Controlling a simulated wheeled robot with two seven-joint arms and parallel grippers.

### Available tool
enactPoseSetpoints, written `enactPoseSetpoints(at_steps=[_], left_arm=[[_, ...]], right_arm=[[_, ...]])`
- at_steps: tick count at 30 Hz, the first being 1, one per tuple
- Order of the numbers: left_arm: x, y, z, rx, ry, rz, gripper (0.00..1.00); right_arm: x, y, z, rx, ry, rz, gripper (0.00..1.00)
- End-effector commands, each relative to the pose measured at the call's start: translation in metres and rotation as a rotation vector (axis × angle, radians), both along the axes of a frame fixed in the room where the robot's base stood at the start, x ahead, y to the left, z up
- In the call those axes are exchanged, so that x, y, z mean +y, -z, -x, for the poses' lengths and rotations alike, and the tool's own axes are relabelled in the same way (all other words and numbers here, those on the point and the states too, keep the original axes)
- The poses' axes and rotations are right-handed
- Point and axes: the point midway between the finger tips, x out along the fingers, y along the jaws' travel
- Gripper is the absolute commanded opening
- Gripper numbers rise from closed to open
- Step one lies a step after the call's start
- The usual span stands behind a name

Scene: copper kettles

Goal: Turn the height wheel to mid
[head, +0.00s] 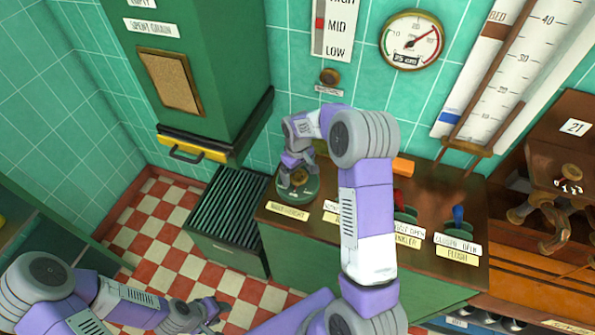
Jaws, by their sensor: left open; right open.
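The height wheel (299,181) has a brass-coloured hub on a dark green round base at the left end of the counter, behind a label (287,211) that seems to read rake height. My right gripper (296,170) is open, pointing down right over the wheel and partly hiding it; I cannot tell whether the fingers touch it. A wall scale (337,29) reads high, mid and low, with its red marker (320,23) beside mid. My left gripper (213,311) is open and empty, low over the floor.
Blue-handled (458,216) and red-handled levers stand further right on the counter (437,193); my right arm hides part of it. A green cabinet with a yellow-fronted drawer (190,145) hangs left. A dark slatted grate (235,200) adjoins the counter. Checkered floor (160,215) lies open at left.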

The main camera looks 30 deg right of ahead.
Motion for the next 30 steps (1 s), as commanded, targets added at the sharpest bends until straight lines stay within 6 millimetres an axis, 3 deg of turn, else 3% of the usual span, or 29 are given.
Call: enactPoseSetpoints(at_steps=[15,30], left_arm=[[0.0,-0.006,0.0,0.0,0.0,0.0,0.43],[0.0,-0.006,0.0,0.0,0.0,0.0,0.43]], right_arm=[[0.0,-0.071,-0.001,-0.003,0.0,0.0,0.94],[0.0,-0.075,0.0,-0.002,0.0,0.0,0.94]])
